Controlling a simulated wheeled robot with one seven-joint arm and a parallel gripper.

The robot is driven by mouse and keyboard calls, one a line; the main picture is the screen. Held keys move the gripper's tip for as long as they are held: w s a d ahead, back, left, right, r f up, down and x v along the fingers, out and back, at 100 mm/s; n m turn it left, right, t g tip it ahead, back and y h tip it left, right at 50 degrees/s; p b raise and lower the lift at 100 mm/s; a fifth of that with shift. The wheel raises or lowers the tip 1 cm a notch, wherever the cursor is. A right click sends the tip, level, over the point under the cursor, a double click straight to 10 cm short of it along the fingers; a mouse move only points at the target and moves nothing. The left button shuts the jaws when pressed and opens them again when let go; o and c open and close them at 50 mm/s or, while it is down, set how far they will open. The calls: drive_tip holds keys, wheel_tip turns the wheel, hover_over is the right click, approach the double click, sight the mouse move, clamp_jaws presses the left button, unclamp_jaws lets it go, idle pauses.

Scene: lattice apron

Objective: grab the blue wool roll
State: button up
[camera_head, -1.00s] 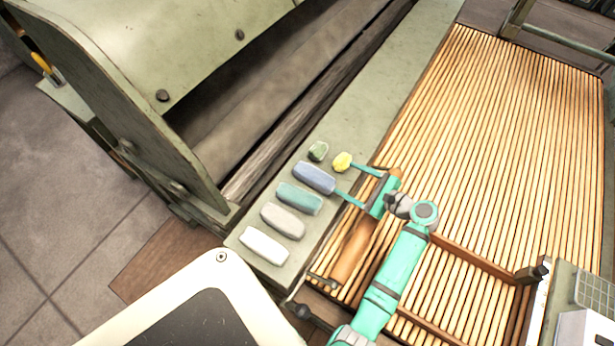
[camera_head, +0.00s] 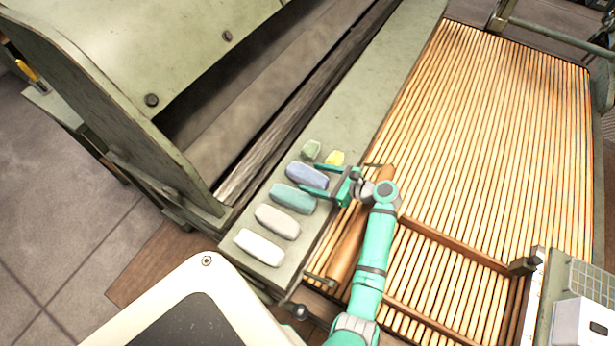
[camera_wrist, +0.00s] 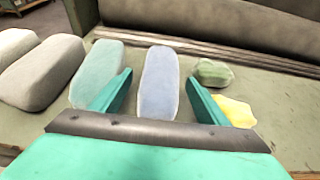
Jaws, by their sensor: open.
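The blue wool roll (camera_head: 306,175) lies on the green metal ledge, between a teal roll (camera_head: 293,198) and the small green and yellow pieces. In the wrist view the blue wool roll (camera_wrist: 159,83) lies lengthwise between the two fingers. My gripper (camera_head: 318,180) is open, with its fingers reaching over the ledge at the near end of the roll. In the wrist view my gripper (camera_wrist: 160,92) has one finger on each side of the roll, with gaps visible. The left finger is close to the teal roll, the right one close to the yellow piece.
A beige roll (camera_head: 277,221) and a white roll (camera_head: 259,247) lie in the same row. A green piece (camera_head: 311,150) and a yellow piece (camera_head: 335,158) are beyond the blue roll. The slatted wooden apron (camera_head: 500,130) is right. The upper ledge (camera_head: 385,75) is clear.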

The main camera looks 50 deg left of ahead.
sight(308, 176)
drive_tip(key=shift+x, duration=1.65)
drive_tip(key=c, duration=1.1)
drive_tip(key=shift+c, duration=0.2)
drive_tip(key=shift+r, duration=0.1)
